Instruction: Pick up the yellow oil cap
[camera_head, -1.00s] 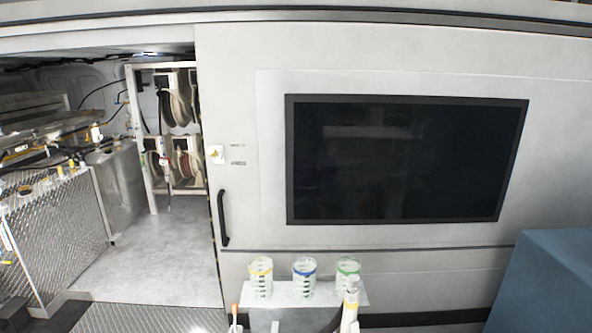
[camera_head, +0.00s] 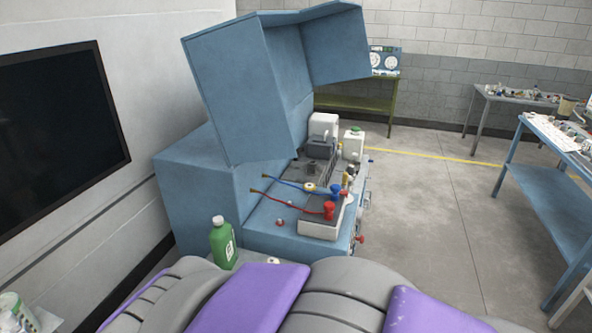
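A small yellow and white round item (camera_head: 309,187) lies on the blue workbench's top, between the blue and red hoses. It may be the yellow oil cap, but it is too small to tell. A small pale yellow-topped item (camera_head: 346,178) stands to its right, beside a blue fitting (camera_head: 334,189). My gripper does not show in this view.
The blue workbench (camera_head: 215,199) has a raised hood. A red funnel-like fitting (camera_head: 329,209), green bottle (camera_head: 222,243) and white jug (camera_head: 353,145) are on or near it. A blue table (camera_head: 544,185) is at right. Floor (camera_head: 430,210) between is clear.

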